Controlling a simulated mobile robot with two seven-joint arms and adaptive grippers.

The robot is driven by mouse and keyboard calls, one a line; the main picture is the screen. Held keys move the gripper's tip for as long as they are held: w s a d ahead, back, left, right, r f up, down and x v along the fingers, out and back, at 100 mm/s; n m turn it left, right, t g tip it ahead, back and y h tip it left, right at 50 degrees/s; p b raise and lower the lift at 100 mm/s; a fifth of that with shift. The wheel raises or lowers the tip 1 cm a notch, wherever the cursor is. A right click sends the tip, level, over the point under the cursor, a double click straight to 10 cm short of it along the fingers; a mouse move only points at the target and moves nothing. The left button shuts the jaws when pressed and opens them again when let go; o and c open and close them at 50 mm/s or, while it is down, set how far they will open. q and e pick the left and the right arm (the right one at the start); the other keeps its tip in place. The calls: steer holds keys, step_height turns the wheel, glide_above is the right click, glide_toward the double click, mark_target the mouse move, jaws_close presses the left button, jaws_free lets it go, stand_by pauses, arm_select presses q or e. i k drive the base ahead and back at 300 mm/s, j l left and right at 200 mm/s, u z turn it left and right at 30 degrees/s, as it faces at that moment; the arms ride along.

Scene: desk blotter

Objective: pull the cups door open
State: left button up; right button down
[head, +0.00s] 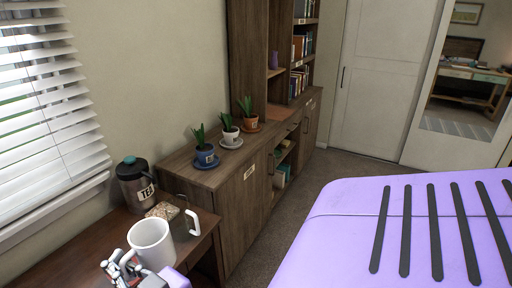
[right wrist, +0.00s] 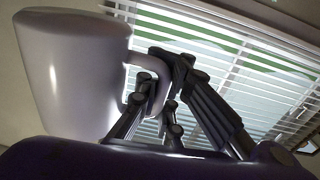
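The wooden cabinet (head: 200,190) stands along the wall, its doors looking closed. The near door (head: 243,215) bears a small pale label (head: 249,172), too small to read surely, and a dark handle (head: 270,163) near its far edge. I cannot tell from the lettering which door is the cups one. My right gripper (head: 122,268) is low in the head view, apart from the doors. In the right wrist view its fingers (right wrist: 160,95) close around the handle of a white mug (right wrist: 72,75). The mug (head: 151,245) also shows in the head view. My left gripper is not in view.
A brown desk (head: 60,255) holds a tea canister (head: 136,185). A white loop-shaped piece (head: 193,224) is beside the mug. Several potted plants (head: 205,155) stand on the cabinet. A purple bed-like surface (head: 340,235) is at right; carpet (head: 285,225) lies clear between.

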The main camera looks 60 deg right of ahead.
mark_target(242, 203)
steer(key=z, duration=1.8)
